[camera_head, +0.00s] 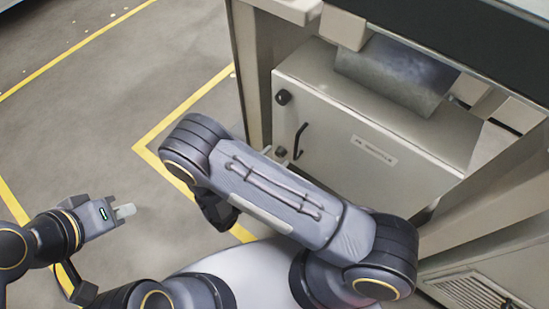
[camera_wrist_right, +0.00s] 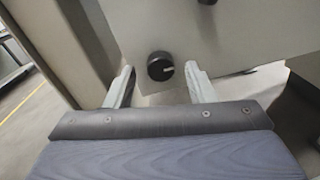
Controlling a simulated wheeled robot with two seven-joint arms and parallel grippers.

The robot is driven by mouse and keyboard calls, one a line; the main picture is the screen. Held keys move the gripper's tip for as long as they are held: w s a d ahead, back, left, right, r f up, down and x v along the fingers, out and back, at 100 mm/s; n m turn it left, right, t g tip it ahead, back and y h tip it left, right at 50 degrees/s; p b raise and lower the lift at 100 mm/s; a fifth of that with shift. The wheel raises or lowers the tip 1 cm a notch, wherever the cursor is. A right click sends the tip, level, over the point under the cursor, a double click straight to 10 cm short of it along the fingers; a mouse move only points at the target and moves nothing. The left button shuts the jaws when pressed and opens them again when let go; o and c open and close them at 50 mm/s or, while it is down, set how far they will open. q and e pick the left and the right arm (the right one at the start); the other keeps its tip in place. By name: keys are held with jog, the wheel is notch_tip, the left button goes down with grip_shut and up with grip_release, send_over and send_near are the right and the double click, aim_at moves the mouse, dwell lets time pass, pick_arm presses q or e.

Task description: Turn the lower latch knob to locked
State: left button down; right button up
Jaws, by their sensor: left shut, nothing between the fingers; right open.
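The lower latch knob (camera_wrist_right: 159,66) is round and black with a pale mark pointing right in the right wrist view. It sits low on the pale cabinet door (camera_wrist_right: 235,35). My right gripper (camera_wrist_right: 160,72) is open, with one finger on each side of the knob; I see gaps, but cannot tell how deep the fingers reach. In the head view its fingertips (camera_head: 284,153) show near the door's left edge, and my right arm hides the lower knob. The upper black knob (camera_head: 283,97) is on the door's upper left. My left gripper (camera_head: 125,211) is shut and empty, away from the cabinet.
A black door handle (camera_head: 300,141) stands out between the upper knob and my right arm. A labelled plate (camera_head: 374,150) is on the door. A frame post (camera_head: 250,75) rises left of the door. The floor (camera_head: 100,130) with yellow lines is clear at left.

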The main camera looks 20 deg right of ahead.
jog(key=shift+w+d, duration=0.2)
jog(key=shift+d, duration=0.15)
jog(key=c, duration=1)
